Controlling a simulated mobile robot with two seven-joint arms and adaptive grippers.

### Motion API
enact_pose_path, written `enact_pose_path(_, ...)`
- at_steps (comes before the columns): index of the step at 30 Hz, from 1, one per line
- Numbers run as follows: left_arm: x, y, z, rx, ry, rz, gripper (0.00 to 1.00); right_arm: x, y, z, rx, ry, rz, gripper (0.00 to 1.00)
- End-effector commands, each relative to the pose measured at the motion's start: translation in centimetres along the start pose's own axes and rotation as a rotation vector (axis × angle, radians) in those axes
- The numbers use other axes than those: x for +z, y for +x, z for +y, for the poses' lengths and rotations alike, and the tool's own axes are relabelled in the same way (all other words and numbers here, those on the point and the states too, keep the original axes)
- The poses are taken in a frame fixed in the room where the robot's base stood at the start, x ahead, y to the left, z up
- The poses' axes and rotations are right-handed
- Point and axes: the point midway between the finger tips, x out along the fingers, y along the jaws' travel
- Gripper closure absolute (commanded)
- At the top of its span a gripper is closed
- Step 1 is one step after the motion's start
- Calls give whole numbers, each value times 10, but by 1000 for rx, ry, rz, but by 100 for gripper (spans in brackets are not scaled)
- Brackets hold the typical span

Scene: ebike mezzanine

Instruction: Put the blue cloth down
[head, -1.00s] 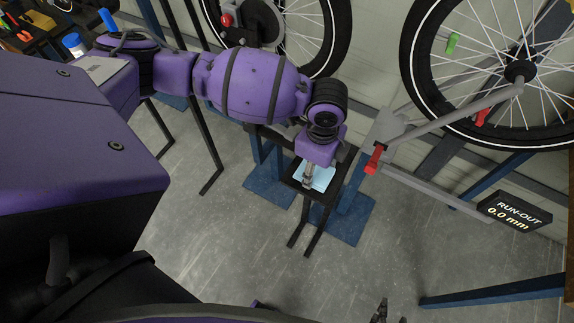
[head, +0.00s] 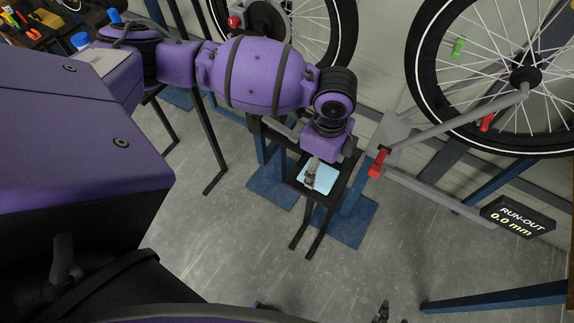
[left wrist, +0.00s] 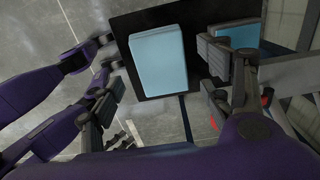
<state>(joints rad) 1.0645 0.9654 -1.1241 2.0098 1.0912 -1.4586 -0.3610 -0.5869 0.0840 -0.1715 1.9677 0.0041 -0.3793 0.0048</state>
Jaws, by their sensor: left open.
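The light blue cloth (head: 322,180) lies as a flat folded pad on a small black stand top (head: 333,200). In the left wrist view the cloth (left wrist: 158,62) sits on the black top (left wrist: 125,22) between the spread fingers. My left gripper (head: 311,174) points down over the cloth in the head view. In the left wrist view the left gripper (left wrist: 160,75) is open, with a finger on either side of the cloth. I cannot tell whether a finger touches it. Dark tips at the bottom edge, seemingly my right gripper (head: 382,312), are mostly cut off.
Another blue piece (left wrist: 237,37) shows behind the right finger in the left wrist view. A wheel (head: 500,75) in a grey truing stand with a red clamp (head: 378,162) is right of the black stand. A run-out display (head: 517,216) is farther right. The floor (head: 230,240) in front is clear.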

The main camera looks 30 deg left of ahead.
Motion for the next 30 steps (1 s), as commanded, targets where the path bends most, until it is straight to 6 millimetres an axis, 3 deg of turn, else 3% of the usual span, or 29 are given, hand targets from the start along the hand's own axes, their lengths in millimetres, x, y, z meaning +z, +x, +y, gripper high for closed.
enact_pose_path(3,0,-33,-4,-12,2,1,29,-6,-1,-2,-4,2,7,60)
enact_pose_path(12,0,-82,-2,-7,0,0,29,-5,-3,-4,-8,4,1,60)
enact_pose_path(30,0,-90,-1,-3,0,0,29,-4,-5,-2,-6,-2,0,60)
